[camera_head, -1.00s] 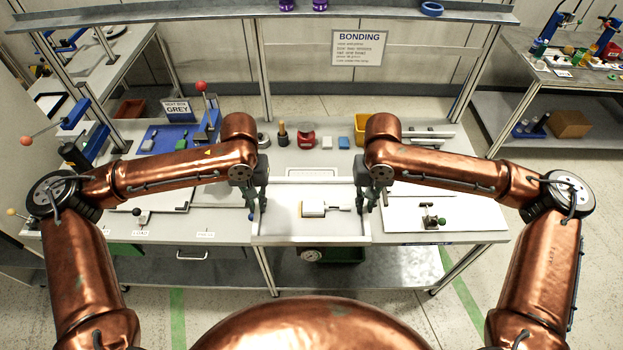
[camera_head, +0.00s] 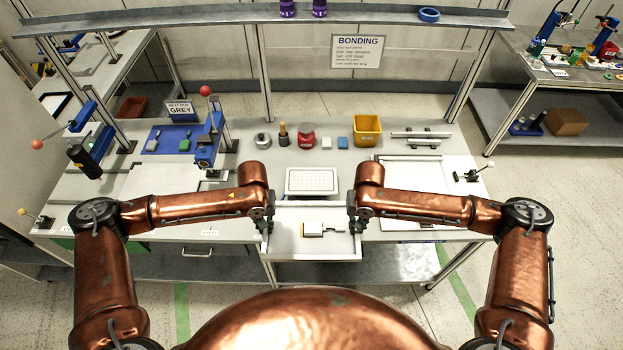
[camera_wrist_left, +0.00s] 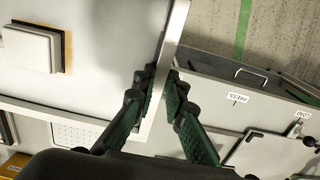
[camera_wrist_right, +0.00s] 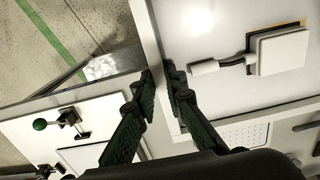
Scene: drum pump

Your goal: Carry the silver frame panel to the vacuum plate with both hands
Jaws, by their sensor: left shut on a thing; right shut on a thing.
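The silver frame panel (camera_head: 283,246) is a pale sheet with a raised metal rim. It hangs level between my grippers at the bench's near side. My left gripper (camera_head: 268,224) is shut on its left rim; the left wrist view shows the fingers (camera_wrist_left: 161,76) on either side of the rim. My right gripper (camera_head: 355,222) is shut on the right rim, also visible in the right wrist view (camera_wrist_right: 159,74). A white block (camera_head: 313,229) with a brownish edge and a small handle lies on the panel. The vacuum plate (camera_head: 312,181), white and dotted with holes, lies beyond the panel, uncovered.
Behind the plate stand a red pot (camera_head: 306,138), small blocks and a yellow bin (camera_head: 367,130). A blue press (camera_head: 208,145) stands to the left. A white board (camera_head: 415,176) with a toggle clamp (camera_head: 470,176) is to the right. A shelf (camera_head: 380,16) spans above.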

